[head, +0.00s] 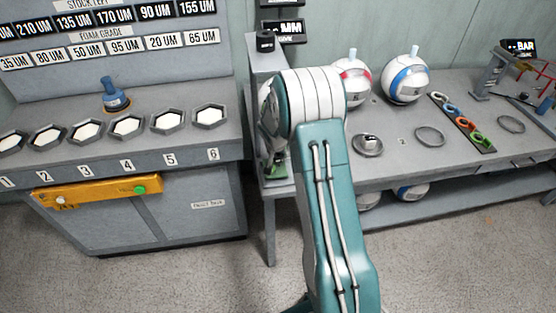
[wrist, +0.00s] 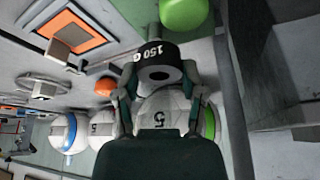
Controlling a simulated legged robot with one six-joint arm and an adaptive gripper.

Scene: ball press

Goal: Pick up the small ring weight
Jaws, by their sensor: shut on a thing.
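A small black ring weight (wrist: 174,54) marked 150 G, with a pale round hole, shows in the wrist view between the fingertips of my gripper (wrist: 156,72). The fingers are shut on it from both sides. In the head view my own arm hides the gripper and the held ring, so its height above the bench cannot be told.
White balls with red (head: 352,80) and blue (head: 405,78) bands stand on the right bench (head: 385,165). Metal rings (head: 430,136) and a dark strip of coloured rings (head: 463,122) lie there. A grey post (head: 265,60) stands left of my arm. A green rounded thing (wrist: 185,13) is close to the ring.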

